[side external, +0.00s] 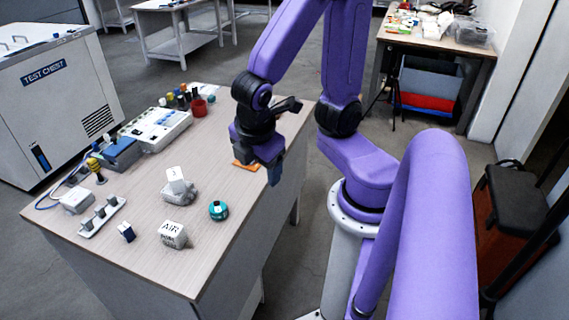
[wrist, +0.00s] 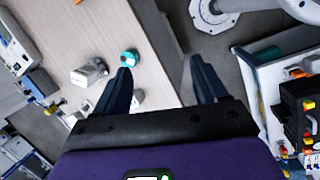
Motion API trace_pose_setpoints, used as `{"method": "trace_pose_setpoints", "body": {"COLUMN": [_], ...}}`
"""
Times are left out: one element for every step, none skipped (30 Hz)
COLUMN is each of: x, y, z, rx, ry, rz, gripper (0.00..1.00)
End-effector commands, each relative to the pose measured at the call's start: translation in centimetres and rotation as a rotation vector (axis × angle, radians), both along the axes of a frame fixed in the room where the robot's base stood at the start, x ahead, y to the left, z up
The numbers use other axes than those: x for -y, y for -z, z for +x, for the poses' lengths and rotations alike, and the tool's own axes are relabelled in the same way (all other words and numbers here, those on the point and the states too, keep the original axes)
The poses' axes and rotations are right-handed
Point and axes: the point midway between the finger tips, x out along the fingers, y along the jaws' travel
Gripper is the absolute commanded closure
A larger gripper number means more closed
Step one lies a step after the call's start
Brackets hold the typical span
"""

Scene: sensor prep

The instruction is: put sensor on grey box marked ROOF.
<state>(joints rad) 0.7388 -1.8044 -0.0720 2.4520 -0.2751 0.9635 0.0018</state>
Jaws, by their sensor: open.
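My gripper (side external: 274,178) is open and empty above the table's right edge. In the wrist view its two dark fingers (wrist: 160,70) stand wide apart, with table edge and floor between them. A teal round device (side external: 218,210) with a pale label, possibly the sensor, stands on the table; it shows beside the left fingertip in the wrist view (wrist: 129,57). A grey box (side external: 180,196) carries a tilted white block; it also shows in the wrist view (wrist: 88,76). A pale box (side external: 173,236) reads AIR on top. I cannot read ROOF anywhere.
A small dark blue block (side external: 126,232), a white switch strip (side external: 102,217) and a yellow-topped knob (side external: 96,170) stand at the left. Instruments (side external: 157,130) and a red cup (side external: 199,108) are farther back. An orange flat item (side external: 245,165) lies near my gripper.

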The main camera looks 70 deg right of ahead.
Motion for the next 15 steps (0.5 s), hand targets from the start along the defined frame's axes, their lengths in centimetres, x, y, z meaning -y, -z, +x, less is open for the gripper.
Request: {"method": "trace_pose_setpoints", "body": {"x": [-0.2, -0.3, -0.5, -0.6, -0.7, -0.9, -1.0, -1.0, -1.1, -1.1, -1.2, -1.2, -1.2, -1.2, -1.2], "y": [-0.7, -1.0, -1.3, -1.6, -1.8, -2.0, -2.2, -2.3, -2.4, -2.5, -2.5, -2.6, -2.6, -2.6, -2.5], "z": [-1.4, -2.1, -3.0, -3.6, -4.1, -4.7, -5.1, -5.3, -5.6, -5.8, -5.9, -5.9, -5.9, -5.9, -5.9], "rx": [-0.011, -0.021, -0.033, -0.041, -0.049, -0.059, -0.065, -0.069, -0.075, -0.078, -0.079, -0.081, -0.081, -0.081, -0.082], "ry": [0.034, 0.053, 0.074, 0.089, 0.100, 0.115, 0.123, 0.130, 0.138, 0.140, 0.142, 0.143, 0.144, 0.144, 0.143], "rz": [0.075, 0.113, 0.160, 0.191, 0.217, 0.247, 0.264, 0.278, 0.293, 0.299, 0.304, 0.307, 0.308, 0.308, 0.306], "gripper": [0.28, 0.28, 0.28, 0.28, 0.28, 0.28, 0.28, 0.28, 0.28, 0.28, 0.28, 0.28, 0.28, 0.28, 0.28]}}
